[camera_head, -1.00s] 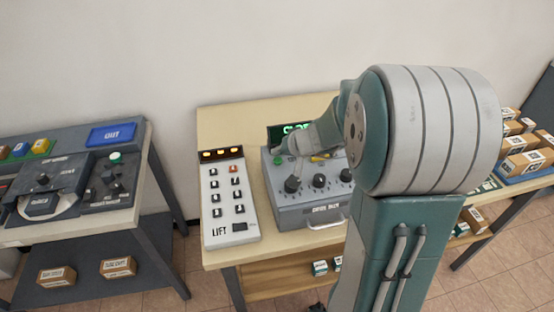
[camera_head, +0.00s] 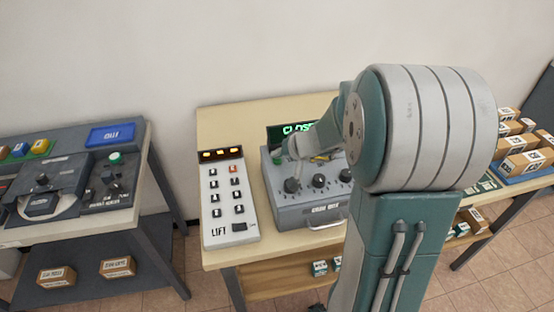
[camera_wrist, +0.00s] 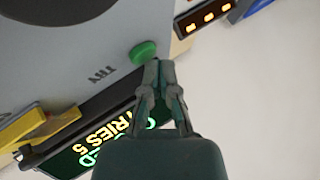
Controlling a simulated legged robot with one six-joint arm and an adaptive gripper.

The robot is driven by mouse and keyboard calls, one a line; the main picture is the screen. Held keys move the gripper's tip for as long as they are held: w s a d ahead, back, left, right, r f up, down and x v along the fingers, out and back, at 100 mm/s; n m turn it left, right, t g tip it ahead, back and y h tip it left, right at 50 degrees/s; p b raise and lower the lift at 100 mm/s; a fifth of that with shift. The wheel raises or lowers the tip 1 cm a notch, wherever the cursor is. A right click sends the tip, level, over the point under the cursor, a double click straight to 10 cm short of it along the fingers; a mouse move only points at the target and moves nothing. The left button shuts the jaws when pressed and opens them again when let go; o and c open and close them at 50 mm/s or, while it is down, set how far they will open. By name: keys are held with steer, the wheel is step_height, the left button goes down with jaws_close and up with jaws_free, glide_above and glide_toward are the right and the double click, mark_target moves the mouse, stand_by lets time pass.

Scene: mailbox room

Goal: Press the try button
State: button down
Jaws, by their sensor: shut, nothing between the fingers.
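The try button is a round green button (camera_wrist: 144,51) on a grey box, with the lettering TRY upside down beside it in the wrist view. My gripper (camera_wrist: 157,66) is shut and empty. Its fingertips are at the button's lower right edge in that view; I cannot tell if they touch it. In the head view the grey box (camera_head: 310,216) stands on a light wooden table, with several dark knobs on its front. My arm covers part of the box there. A black display (camera_wrist: 95,148) with green letters reads in part "TRIES 5".
A white lift panel (camera_head: 231,222) with several buttons and orange lights stands left of the box. A yellow part (camera_wrist: 25,127) lies near the display. Another desk (camera_head: 60,235) with devices is at the left. Small cartons (camera_head: 522,162) are at the right.

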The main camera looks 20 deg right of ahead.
mark_target(278, 161)
steer(key=shift+f, duration=0.4)
stand_by(0.6)
steer(key=shift+r, duration=0.85)
steer(key=shift+r, duration=2.5)
